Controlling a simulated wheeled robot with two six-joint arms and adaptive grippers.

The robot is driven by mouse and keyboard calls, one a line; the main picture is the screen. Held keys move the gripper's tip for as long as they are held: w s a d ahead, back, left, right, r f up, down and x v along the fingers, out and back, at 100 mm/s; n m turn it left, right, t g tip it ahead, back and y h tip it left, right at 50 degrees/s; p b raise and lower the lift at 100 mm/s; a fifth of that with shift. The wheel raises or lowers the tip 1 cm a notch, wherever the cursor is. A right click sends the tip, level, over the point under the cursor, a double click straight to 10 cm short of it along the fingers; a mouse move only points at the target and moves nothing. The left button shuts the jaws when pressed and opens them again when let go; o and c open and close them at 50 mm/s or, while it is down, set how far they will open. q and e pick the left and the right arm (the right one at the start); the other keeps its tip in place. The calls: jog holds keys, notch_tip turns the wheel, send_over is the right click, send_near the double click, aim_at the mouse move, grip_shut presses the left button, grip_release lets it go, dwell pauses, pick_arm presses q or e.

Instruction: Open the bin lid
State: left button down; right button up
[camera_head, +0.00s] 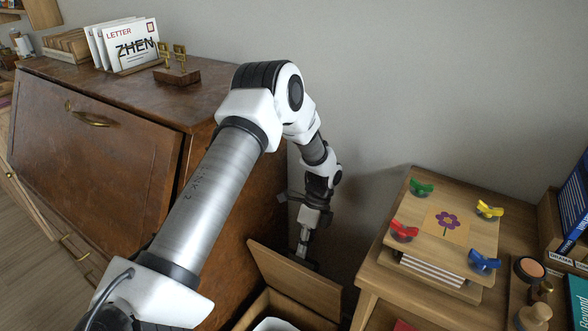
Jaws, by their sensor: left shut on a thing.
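The wooden bin (250,314) stands on the floor at the bottom middle, between the brown cabinet and the wooden table. Its lid (297,291) is raised and tilted up at the back, so the opening shows a white inner liner (275,325). My left gripper (302,254) points down behind the lid's upper edge and is shut on the lid. The fingertips are small and partly hidden by the lid. The lower front of the bin is cut off by the picture's edge. My right gripper is not in view.
The brown cabinet (95,125) on the left bears letters (132,45) and a small brass piece (178,65). The wooden table (375,285) on the right holds a flower press (445,225) with coloured wing nuts. A grey wall (440,80) closes off the back.

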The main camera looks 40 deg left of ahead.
pick_arm(q)
jog(key=shift+w+a+f+b, duration=0.2)
jog(key=shift+w+f+b, duration=0.15)
jog(key=shift+w+f, duration=0.55)
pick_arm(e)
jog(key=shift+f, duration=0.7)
pick_arm(q)
jog(key=c, duration=1.2)
grip_release()
jog(key=shift+w, duration=0.1)
jog(key=w+v, duration=0.1)
jog(key=v, duration=0.6)
jog(key=shift+w+a, duration=0.2)
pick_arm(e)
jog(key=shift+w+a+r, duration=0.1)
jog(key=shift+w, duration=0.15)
